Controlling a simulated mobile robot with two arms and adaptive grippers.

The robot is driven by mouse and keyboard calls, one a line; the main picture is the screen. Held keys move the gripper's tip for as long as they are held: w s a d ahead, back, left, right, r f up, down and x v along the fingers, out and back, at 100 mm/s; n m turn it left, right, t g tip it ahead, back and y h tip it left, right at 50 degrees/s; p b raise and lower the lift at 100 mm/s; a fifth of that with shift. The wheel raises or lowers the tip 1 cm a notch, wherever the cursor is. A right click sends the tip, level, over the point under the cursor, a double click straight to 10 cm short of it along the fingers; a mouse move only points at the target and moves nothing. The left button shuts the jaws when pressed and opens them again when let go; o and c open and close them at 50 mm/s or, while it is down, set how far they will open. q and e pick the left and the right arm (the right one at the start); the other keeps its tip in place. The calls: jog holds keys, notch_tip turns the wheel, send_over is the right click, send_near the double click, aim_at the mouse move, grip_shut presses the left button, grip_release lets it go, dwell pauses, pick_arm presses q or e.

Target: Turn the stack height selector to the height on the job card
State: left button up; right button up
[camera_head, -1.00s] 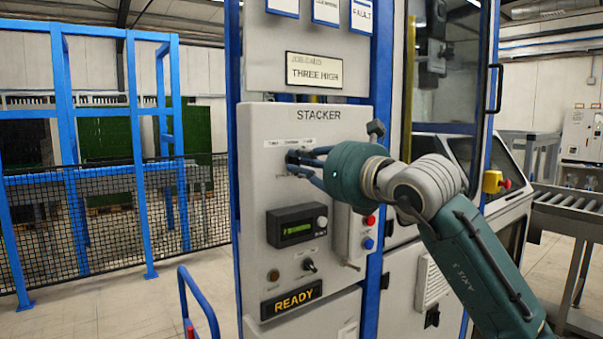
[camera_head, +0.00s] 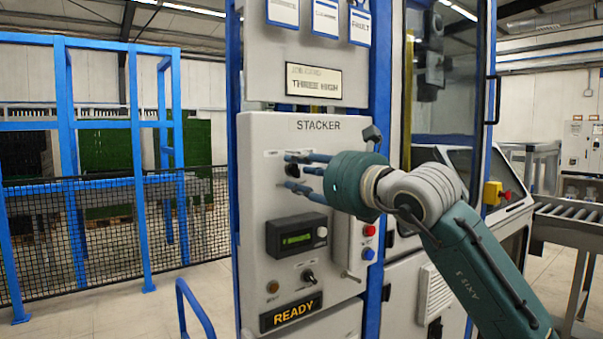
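The grey STACKER panel (camera_head: 253,220) faces me. The job card (camera_head: 314,83) above it reads THREE HIGH. The stack height selector, a small dark knob (camera_head: 292,170), is at the panel's upper left; my fingers partly cover it, and I cannot read its setting. My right gripper (camera_head: 288,171) comes in from the right. Its blue-grey fingers are spread, one above and one below the knob, with a visible gap between them. The labels around the knob are too small or covered to read. My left gripper is not in view.
Below the selector are a green-lit display (camera_head: 296,240), a small toggle switch (camera_head: 309,277) and a lit READY sign (camera_head: 291,312). Red (camera_head: 369,231) and blue (camera_head: 368,254) buttons sit close under my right wrist. A mesh fence (camera_head: 110,235) stands at the left.

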jog(key=v, duration=1.2)
dwell(0.3)
